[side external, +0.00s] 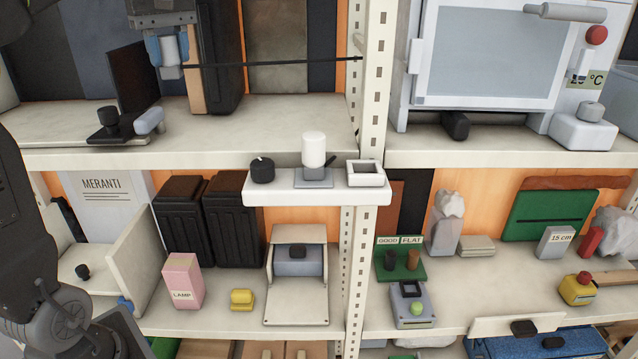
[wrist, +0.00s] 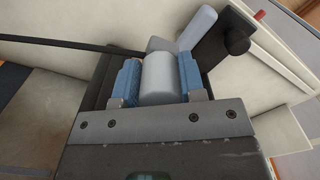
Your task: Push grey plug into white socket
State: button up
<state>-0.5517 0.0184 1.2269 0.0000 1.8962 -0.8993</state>
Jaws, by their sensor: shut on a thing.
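My gripper (side external: 167,48) is at the upper left, above the upper shelf. Its blue fingers are shut on the grey plug (side external: 169,60), a short pale cylinder. In the wrist view the plug (wrist: 159,80) sits between the two blue pads of my gripper (wrist: 160,92). A thin black cable (side external: 275,62) runs from beside the plug rightward to the shelf post. A white square open-topped block (side external: 378,183) on the white ledge may be the white socket, but I cannot tell for certain. It is lower right of my gripper, well apart from the plug.
The white ledge (side external: 317,193) also carries a black round pot (side external: 262,171) and a white cylinder (side external: 314,148) on a grey base. The perforated post (side external: 374,75) stands behind. A black stand (side external: 110,130) with a blue-grey cylinder (side external: 149,120) is below left of my gripper.

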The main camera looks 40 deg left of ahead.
dwell(0.3)
jog(key=w+d+f, duration=0.2)
jog(key=d, duration=0.1)
jog(key=w+d+f, duration=0.2)
jog(key=d, duration=0.1)
jog(key=w+d+f, duration=0.3)
jog(key=shift+d, duration=0.2)
jog(key=shift+f, duration=1.8)
jog(key=o, duration=1.1)
jog(key=shift+f, duration=0.15)
notch_tip(320, 180, up, 7)
jog(key=s+d+f+m+t, duration=0.2)
jog(key=s+d+f+m, duration=0.2)
jog(key=s+f+m, duration=0.4)
jog(key=s+d+f+m+t, duration=0.3)
jog(key=s+d+f+m, duration=0.1)
jog(key=s+f+m, duration=0.4)
jog(key=shift+s+d+f+m+t, duration=0.25)
jog(key=shift+s+d+m+t, duration=0.05)
jog(key=shift+s, duration=0.3)
